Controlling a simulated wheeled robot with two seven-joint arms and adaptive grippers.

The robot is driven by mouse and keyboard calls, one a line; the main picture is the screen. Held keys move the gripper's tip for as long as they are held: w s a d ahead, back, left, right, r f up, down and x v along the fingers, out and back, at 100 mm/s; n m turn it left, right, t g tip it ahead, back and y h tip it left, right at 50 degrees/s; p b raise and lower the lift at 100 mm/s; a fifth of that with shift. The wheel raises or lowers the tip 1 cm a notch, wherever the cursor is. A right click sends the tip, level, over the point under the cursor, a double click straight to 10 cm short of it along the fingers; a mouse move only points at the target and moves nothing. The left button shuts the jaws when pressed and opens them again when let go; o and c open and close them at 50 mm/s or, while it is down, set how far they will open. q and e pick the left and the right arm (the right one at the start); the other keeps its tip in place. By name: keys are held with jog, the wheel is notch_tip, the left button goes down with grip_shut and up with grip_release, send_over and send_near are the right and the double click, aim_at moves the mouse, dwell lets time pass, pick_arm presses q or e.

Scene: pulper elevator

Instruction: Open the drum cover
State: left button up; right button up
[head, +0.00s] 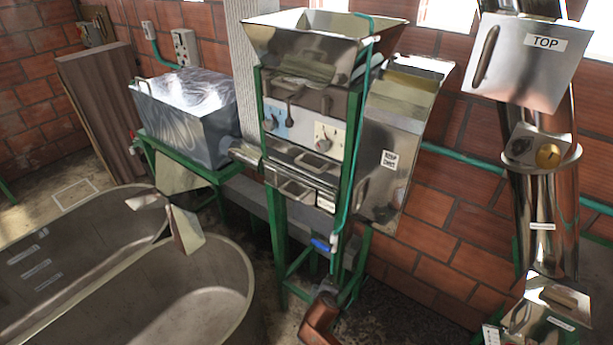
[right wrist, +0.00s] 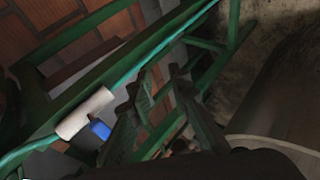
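The pulper (head: 312,95) stands in the middle of the head view, with a steel hopper on a green frame. No part is labelled as the drum cover. A large steel cover (head: 385,135) with a small handle and a white label is on its right side. Steel handles (head: 297,190) sit on its front. I cannot tell which part is the drum cover. My right gripper (right wrist: 162,75) shows in the right wrist view as two dark fingers, apart and empty, above green frame bars. My left gripper is not in view.
A blue tap handle (head: 321,244) hangs under the pulper; it also shows in the right wrist view (right wrist: 99,129). A steel box (head: 190,110) is on the left. A grey trough (head: 75,265) fills the front left. A steel tube with a TOP panel (head: 535,65) stands right.

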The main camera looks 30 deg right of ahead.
jog(key=w+r+t+h, duration=0.1)
jog(key=w+r, duration=0.1)
jog(key=r, duration=0.5)
jog(key=w+r+t+h, duration=0.1)
jog(key=w+r, duration=0.2)
jog(key=r, duration=0.5)
jog(key=n+t+h+p, duration=0.1)
jog(key=n+t+h, duration=0.3)
jog(key=t+h, duration=0.15)
send_near(306, 166)
jog(key=w+d, duration=0.2)
jog(key=w, duration=0.1)
jog(key=shift+g, duration=0.45)
jog(key=x, duration=0.2)
jog(key=p+x, duration=0.1)
jog(key=x, duration=0.1)
jog(key=p+x, duration=0.1)
jog(key=shift+w+d+r, duration=0.15)
jog(key=shift+d+r, duration=0.15)
jog(key=shift+r, duration=0.15)
jog(key=shift+w+d, duration=0.5)
jog(key=shift+c, duration=0.3)
grip_shut()
